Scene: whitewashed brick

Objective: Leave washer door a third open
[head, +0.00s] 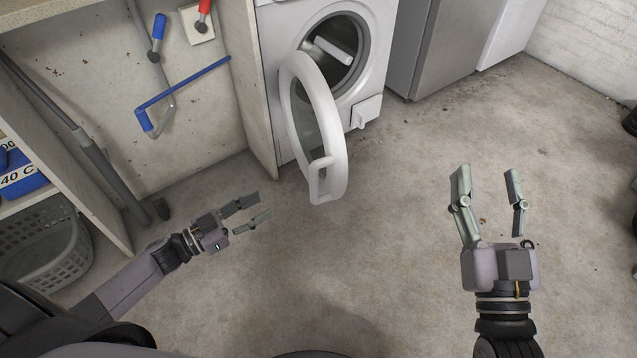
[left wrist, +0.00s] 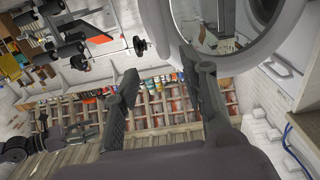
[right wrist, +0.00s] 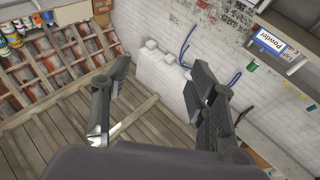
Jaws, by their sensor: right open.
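The washer (head: 378,60) stands at the top centre of the head view. Its round white door (head: 335,145) is swung well out from the drum opening, with its handle end toward me. My left gripper (head: 262,205) is open and empty, to the left of the door's handle end and apart from it. In the left wrist view, the door's white rim (left wrist: 245,58) shows at the upper right, beyond the open fingers (left wrist: 165,78). My right gripper (head: 487,171) is open and empty over bare floor, well right of the door. Its open fingers also show in the right wrist view (right wrist: 160,72).
A panel with pipes and a blue-handled lever (head: 182,82) stands left of the washer. A grey laundry basket (head: 45,245) sits under a shelf at the far left. A grey cabinet (head: 445,50) stands right of the washer. The floor between my grippers is clear.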

